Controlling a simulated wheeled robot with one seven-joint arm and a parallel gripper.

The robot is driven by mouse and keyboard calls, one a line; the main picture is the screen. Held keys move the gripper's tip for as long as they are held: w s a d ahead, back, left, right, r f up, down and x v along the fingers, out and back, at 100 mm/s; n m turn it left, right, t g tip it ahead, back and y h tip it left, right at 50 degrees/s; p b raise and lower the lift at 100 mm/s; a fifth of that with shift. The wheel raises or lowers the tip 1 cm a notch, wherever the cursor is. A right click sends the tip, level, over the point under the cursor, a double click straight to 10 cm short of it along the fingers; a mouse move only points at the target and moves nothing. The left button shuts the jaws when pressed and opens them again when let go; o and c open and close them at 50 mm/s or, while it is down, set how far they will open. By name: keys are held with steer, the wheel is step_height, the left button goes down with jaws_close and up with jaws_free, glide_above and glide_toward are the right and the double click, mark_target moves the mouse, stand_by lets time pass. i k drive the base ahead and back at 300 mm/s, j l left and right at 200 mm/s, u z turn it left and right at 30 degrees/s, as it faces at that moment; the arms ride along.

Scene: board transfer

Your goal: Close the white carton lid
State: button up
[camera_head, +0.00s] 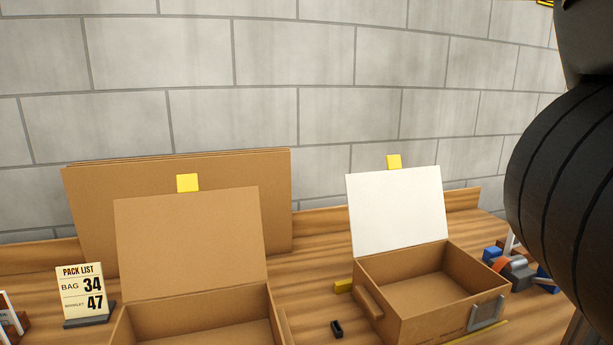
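The white carton lid (398,212) stands open and nearly upright at the back edge of a brown carton (430,322) on the right. A yellow tab (394,161) sticks up from the lid's top edge. The carton's inside looks empty from here, and a grey-framed plate (486,313) is on its front. A large dark ribbed shape, probably part of my arm, fills the right edge of the picture. My gripper is not in view.
A second open carton with a brown lid (190,239) and yellow tab stands left. Flat cardboard panels (275,192) lean behind it. A pack list sign (81,293) is further left. A small black object (337,329) lies between the cartons. Coloured items (517,268) lie right of the carton.

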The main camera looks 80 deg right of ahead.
mark_target(396, 208)
steer(key=k+l+z, duration=0.15)
steer(key=k+z, duration=0.35)
steer(key=j+z, duration=0.2)
steer(key=z, duration=0.3)
steer(key=j+z, duration=0.25)
steer(key=z, duration=0.25)
steer(key=j+z, duration=0.2)
steer(key=z, duration=0.3)
steer(key=i+j, duration=0.15)
steer(key=i, duration=0.3)
